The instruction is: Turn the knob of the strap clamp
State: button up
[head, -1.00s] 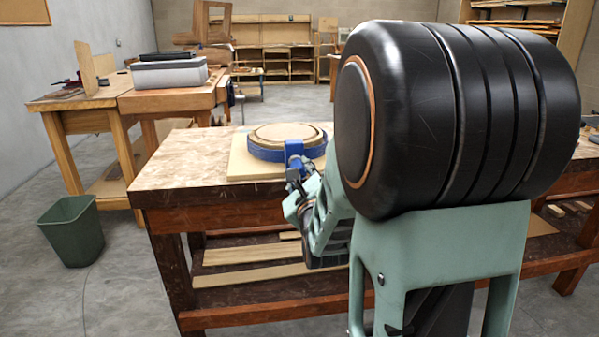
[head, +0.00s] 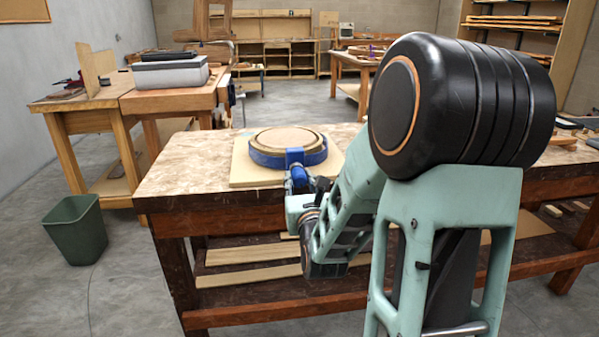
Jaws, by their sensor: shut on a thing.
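The strap clamp's blue band (head: 264,161) runs around a round, layered wooden piece (head: 288,138) lying on a square pale board (head: 242,176). The blue clamp body (head: 295,155) sits at the front right of the band, facing me. My gripper (head: 299,182) is just in front of and below the clamp body, at the bench's front edge, and is shut on the clamp's knob. The knob is mostly hidden by the fingers and too small to make out clearly.
The workbench (head: 178,178) has free room left of the board. A lower shelf with wooden strips (head: 245,253) lies beneath. A green bin (head: 75,230) stands on the floor at left. Another bench (head: 150,100) carries a grey box (head: 170,74). My arm blocks the bench's right part.

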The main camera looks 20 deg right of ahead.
jog(key=shift+d+r+m+p, duration=0.1)
jog(key=shift+r+m+p, duration=0.1)
jog(key=shift+m+p, duration=0.95)
jog(key=shift+r+m+p, duration=0.15)
jog(key=shift+m+p, duration=0.3)
jog(key=shift+p, duration=1.3)
jog(key=m+p, duration=0.2)
jog(key=p, duration=0.1)
jog(key=shift+f, duration=0.1)
jog(key=m+p, duration=0.2)
jog(key=m, duration=0.6)
jog(key=shift+f+p, duration=0.1)
jog(key=shift+p, duration=0.2)
jog(key=m, duration=0.4)
jog(key=m+b, duration=0.2)
jog(key=shift+f+m, duration=0.2)
jog(key=shift+m, duration=0.1)
jog(key=m+b, duration=0.1)
jog(key=b, duration=0.2)
jog(key=m+b, duration=0.1)
jog(key=b, duration=0.2)
jog(key=shift+a+f+m, duration=0.15)
jog(key=shift+a+m, duration=0.05)
jog(key=shift+m, duration=0.1)
jog(key=m+b, duration=0.1)
jog(key=b, duration=0.3)
jog(key=shift+m, duration=0.3)
jog(key=shift+b, duration=0.65)
